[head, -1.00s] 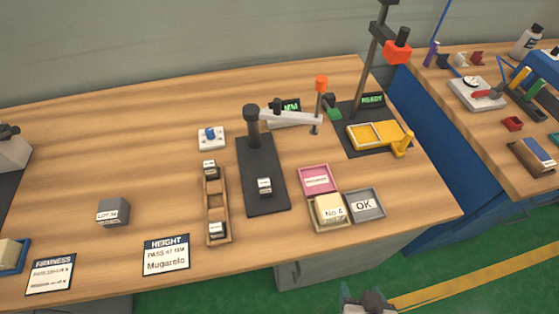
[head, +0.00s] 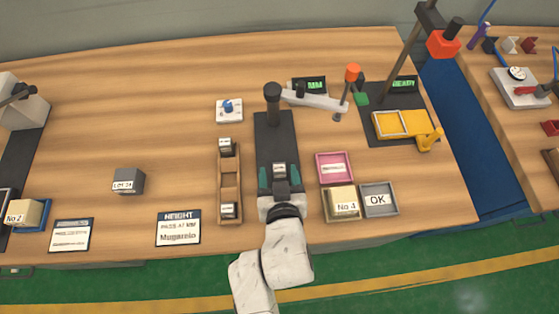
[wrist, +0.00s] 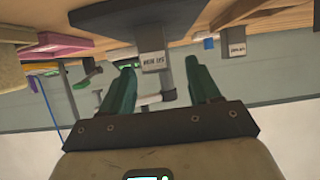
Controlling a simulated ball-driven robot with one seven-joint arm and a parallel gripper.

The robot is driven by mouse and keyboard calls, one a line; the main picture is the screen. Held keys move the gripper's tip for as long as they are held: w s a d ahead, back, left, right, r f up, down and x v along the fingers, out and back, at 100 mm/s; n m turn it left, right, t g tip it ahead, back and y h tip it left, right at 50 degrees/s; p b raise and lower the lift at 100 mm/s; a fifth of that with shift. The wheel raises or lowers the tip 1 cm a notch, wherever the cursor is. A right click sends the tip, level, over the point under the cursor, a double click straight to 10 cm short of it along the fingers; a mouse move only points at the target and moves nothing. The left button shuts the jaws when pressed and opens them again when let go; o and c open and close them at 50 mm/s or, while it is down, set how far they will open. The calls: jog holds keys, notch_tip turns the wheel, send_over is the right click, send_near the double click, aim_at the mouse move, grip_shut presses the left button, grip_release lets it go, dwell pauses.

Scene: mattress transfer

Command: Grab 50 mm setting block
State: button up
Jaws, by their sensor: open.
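A small grey block with a white label (head: 279,169) stands on the black base (head: 275,132) of the height gauge; its print is too small to read. Two similar labelled blocks sit in the wooden rack (head: 230,180), one at the far end (head: 226,147) and one at the near end (head: 228,210). I cannot tell which is the 50 mm one. My gripper (head: 280,177) is open over the near end of the black base, its green fingers left and right of the block there. In the wrist view, which looks upside down, that block (wrist: 152,58) shows beyond the open fingers.
The gauge's post (head: 272,100) and pale arm (head: 315,101) stand behind the block. A pink tray (head: 334,154), a tray holding the No 4 foam (head: 342,202) and a grey OK tray (head: 393,209) lie to the right.

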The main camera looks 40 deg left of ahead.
aim_at(280, 169)
jog(key=shift+x, duration=2.35)
jog(key=shift+w+d, duration=0.1)
jog(key=shift+w, duration=0.1)
jog(key=shift+r, duration=0.1)
grip_shut()
